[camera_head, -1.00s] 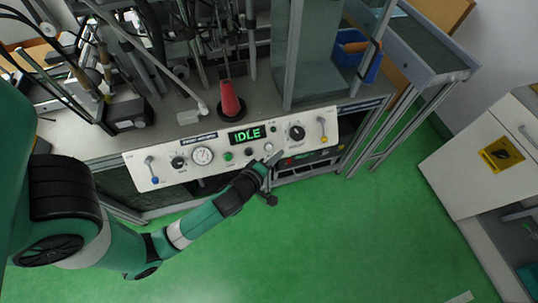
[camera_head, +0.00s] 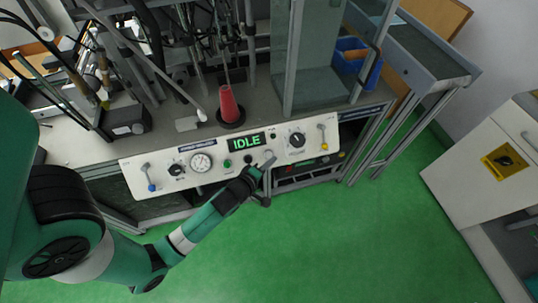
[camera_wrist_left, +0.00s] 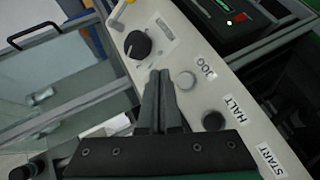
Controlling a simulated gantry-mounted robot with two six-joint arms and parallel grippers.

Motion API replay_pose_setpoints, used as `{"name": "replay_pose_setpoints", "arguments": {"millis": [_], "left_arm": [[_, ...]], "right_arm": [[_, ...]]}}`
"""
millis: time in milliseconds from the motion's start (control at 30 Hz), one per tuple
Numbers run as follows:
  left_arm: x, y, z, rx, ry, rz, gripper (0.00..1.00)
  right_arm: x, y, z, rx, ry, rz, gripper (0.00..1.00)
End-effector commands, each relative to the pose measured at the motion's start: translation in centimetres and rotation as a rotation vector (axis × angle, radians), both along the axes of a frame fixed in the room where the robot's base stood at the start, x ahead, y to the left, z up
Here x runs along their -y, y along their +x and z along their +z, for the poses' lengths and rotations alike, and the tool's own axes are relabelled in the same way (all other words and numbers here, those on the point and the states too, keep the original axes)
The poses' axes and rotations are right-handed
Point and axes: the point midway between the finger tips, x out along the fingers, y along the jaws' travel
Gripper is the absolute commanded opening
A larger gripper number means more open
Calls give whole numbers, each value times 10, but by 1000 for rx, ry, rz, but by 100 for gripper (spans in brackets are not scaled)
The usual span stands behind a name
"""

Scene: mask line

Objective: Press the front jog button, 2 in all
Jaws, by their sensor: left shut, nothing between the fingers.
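The front jog button is a pale round button on the white control panel (camera_head: 133,177), next to the JOG label. In the left wrist view the jog button (camera_wrist_left: 186,80) is lit grey-white and lies just right of my fingertips. My left gripper (camera_head: 272,160) is shut and empty. Its fingertips (camera_wrist_left: 160,76) point at the panel close to the button; I cannot tell whether they touch the panel. In the head view the fingers partly cover the button's area. The green display (camera_head: 246,141) reads IDLE. My right gripper is not in view.
A black HALT button (camera_wrist_left: 213,120) sits beside the jog button, with the START label (camera_wrist_left: 270,160) beyond. A black knob (camera_head: 297,140) and a yellow-tipped lever (camera_head: 323,144) are to the right. A red cone (camera_head: 229,104) stands behind the panel. The green floor in front is clear.

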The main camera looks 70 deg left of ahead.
Motion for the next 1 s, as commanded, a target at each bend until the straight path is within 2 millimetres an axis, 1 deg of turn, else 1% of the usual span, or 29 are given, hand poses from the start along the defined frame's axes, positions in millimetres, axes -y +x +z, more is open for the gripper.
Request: {"name": "replay_pose_setpoints", "arguments": {"millis": [33, 100, 300, 467, 1000], "left_arm": [[-7, 0, -6, -1, -1, 5, 0], [-14, 1, -12, 1, -1, 4, 0], [-27, 2, -22, 0, 0, 1, 0], [-30, 2, -25, 1, 0, 1, 0], [-30, 2, -24, 1, 1, 1, 0]], "right_arm": [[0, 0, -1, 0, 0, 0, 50], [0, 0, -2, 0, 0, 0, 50], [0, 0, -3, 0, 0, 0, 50], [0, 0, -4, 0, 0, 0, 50], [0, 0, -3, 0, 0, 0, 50]]}}
